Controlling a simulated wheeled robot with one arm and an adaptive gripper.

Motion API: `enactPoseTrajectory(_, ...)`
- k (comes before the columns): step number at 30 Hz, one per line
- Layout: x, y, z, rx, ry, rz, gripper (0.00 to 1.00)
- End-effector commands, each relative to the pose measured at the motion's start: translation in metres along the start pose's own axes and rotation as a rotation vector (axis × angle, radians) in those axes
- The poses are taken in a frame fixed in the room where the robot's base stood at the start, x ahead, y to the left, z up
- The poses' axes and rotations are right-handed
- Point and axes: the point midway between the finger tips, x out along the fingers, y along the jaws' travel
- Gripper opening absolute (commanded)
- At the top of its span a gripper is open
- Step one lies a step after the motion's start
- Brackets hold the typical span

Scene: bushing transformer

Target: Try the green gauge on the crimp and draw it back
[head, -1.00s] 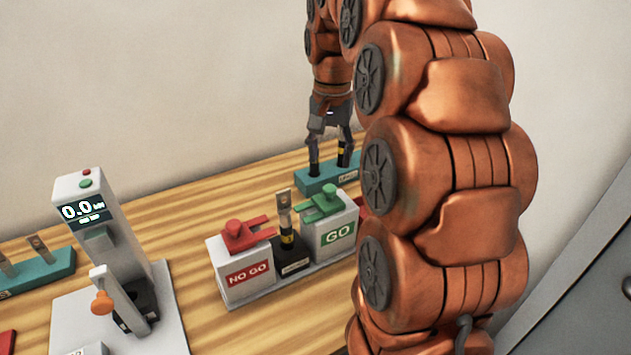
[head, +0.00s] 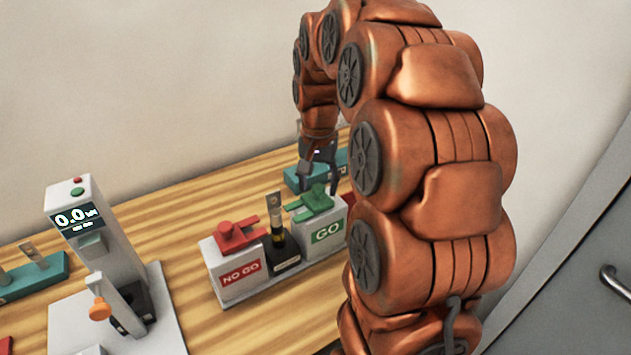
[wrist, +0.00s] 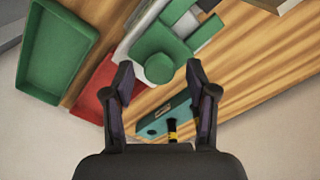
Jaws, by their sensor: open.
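The green gauge (head: 314,199), a forked plate with a round knob, rests on the white GO block (head: 327,234). The crimp sample (head: 277,218) stands upright in a black holder, between the GO block and the NO GO block. My gripper (head: 319,184) is open above the green gauge, pointing down. In the wrist view the gauge's round knob (wrist: 160,68) shows between the open fingertips (wrist: 160,78). I cannot tell whether the fingers touch it. Nothing is held.
A red gauge (head: 237,235) sits on the NO GO block (head: 241,279). A tester with a 0.0 display (head: 77,217) stands at the left. A teal rack (head: 293,177) is behind my gripper. A green tray (wrist: 68,50) and a red tray (wrist: 98,92) show in the wrist view.

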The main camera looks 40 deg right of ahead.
Motion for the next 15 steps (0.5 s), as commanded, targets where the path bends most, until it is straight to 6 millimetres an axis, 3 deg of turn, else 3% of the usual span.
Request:
enactPoseTrajectory(7,0.0007,0.0001,0.0002,0.000,0.000,0.000,0.57)
enactPoseTrajectory(15,0.0006,0.0001,0.0003,-0.001,-0.001,0.001,0.30)
